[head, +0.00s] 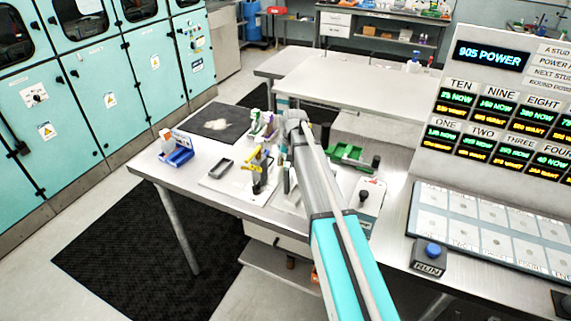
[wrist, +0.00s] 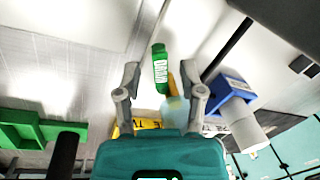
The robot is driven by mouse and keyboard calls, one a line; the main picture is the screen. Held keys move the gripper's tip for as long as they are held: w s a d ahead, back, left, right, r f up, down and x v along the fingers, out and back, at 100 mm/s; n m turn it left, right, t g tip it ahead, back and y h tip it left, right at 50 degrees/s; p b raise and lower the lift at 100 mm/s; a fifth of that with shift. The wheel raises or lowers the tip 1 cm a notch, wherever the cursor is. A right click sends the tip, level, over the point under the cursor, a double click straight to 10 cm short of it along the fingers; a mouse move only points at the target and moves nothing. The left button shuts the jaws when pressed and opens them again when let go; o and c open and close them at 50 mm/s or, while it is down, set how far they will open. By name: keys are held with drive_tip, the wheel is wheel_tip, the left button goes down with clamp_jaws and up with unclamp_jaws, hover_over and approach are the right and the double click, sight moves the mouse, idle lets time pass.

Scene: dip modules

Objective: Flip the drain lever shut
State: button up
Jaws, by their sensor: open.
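My gripper (wrist: 164,84) is open in the wrist view, with its two grey fingers spread. A green item with a white label (wrist: 160,66) shows between and beyond the fingertips. A pale bluish bottle-like thing (wrist: 174,110) is partly hidden by the right finger. In the head view my gripper (head: 292,119) is over the bench, and my arm hides part of what lies beneath. A yellow fixture (head: 257,165) with a dark handle stands left of my arm. I cannot tell for sure which part is the drain lever or how it is set.
A green tray (head: 347,155) and a white box with a black knob (head: 367,200) are right of my arm. A black tray (head: 221,168) lies near the front.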

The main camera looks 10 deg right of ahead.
drive_tip(key=shift+c, duration=0.3)
clamp_jaws()
drive_tip(key=shift+a+m, duration=0.1)
drive_tip(key=shift+m, duration=0.2)
drive_tip(key=shift+a+m, duration=0.15)
drive_tip(key=shift+m, duration=0.35)
drive_tip(key=shift+o, duration=0.3)
unclamp_jaws()
drive_tip(key=shift+n, duration=0.3)
